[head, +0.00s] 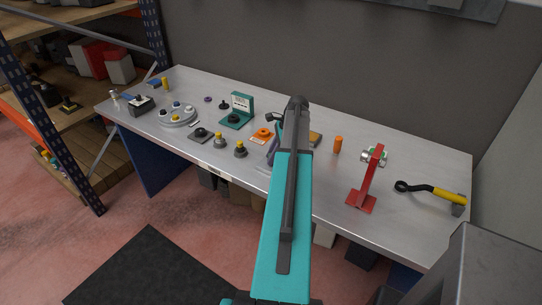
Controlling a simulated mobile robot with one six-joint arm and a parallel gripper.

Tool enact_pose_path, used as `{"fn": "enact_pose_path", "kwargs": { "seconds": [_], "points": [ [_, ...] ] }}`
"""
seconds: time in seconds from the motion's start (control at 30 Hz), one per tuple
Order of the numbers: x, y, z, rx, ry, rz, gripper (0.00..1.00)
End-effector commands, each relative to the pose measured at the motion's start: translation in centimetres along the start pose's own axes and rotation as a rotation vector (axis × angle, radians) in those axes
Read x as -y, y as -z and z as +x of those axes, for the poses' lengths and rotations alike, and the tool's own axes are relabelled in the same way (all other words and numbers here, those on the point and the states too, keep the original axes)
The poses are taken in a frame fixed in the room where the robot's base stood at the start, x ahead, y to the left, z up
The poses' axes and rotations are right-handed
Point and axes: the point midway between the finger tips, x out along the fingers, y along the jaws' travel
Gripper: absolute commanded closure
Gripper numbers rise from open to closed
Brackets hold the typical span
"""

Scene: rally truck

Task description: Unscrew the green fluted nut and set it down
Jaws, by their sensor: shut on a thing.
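A small green part (385,155), possibly the fluted nut, shows near the top of the red stand (369,180) on the right half of the bench. The red post hides part of it, and its flutes are too small to make out. A silver round part (364,157) sticks out on the left side of the post. My teal and grey arm reaches up the middle of the head view, left of the stand. My gripper is hidden behind the arm, so I cannot see its fingers or anything in them.
The metal bench (420,217) has clear room around the red stand. A yellow-handled tool (448,195) lies to its right and an orange cylinder (337,145) stands to its left. A teal fixture (242,103), an orange part (262,133) and a round tray (172,120) stand further left.

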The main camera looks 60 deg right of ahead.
Motion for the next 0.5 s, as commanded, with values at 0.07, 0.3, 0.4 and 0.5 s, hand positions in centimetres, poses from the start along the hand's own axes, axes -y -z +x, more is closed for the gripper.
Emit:
{"fn": "enact_pose_path", "kwargs": {
  "seconds": [0.07,0.3,0.4,0.5],
  "points": [
    [0.12,-0.07,-0.14,0.000,-0.015,-0.036,1.00],
    [-0.05,-0.05,-0.01,0.001,-0.024,-0.056,1.00],
    [-0.05,-0.05,-0.02,0.001,-0.025,-0.057,1.00],
    [0.01,-0.08,-0.09,0.001,-0.033,-0.077,1.00]
  ]
}}
